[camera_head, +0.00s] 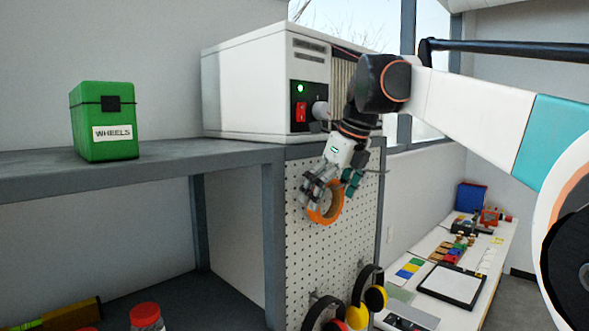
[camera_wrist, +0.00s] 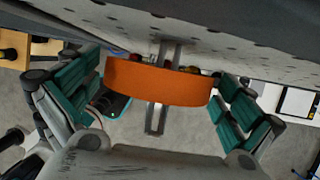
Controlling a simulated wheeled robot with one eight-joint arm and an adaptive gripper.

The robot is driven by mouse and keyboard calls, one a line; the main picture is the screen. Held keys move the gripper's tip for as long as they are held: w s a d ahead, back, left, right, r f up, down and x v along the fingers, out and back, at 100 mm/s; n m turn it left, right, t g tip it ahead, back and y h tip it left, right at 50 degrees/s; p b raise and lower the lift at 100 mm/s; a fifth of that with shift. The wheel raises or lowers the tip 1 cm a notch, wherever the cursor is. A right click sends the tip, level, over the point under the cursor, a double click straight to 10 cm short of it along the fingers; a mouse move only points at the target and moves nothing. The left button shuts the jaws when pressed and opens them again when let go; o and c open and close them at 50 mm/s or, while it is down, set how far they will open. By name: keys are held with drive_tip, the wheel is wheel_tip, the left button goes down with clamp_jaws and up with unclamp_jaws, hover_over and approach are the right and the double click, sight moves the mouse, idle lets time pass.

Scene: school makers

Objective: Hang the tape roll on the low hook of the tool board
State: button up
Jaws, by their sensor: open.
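The orange tape roll (camera_head: 325,216) is at the upper part of the white perforated tool board (camera_head: 307,255). In the wrist view the roll (camera_wrist: 160,83) lies edge-on between the spread teal fingers of my gripper (camera_wrist: 162,105), with small gaps at its sides. A grey metal hook (camera_wrist: 155,122) comes out from the board and shows on both sides of the roll's band, so it appears to pass through the ring. Whether the roll's weight rests on it is hard to tell. In the head view my open gripper (camera_head: 334,184) partly covers the roll.
Ear defenders (camera_head: 375,298) hang lower on the board. A white machine (camera_head: 245,90) and a green WHEELS box (camera_head: 104,143) stand on the grey shelf (camera_head: 190,155) at left. A low table (camera_head: 425,239) with coloured parts and trays runs along the right wall.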

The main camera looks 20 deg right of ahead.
drive_tip(key=v, duration=1.3)
drive_tip(key=shift+r, duration=0.35)
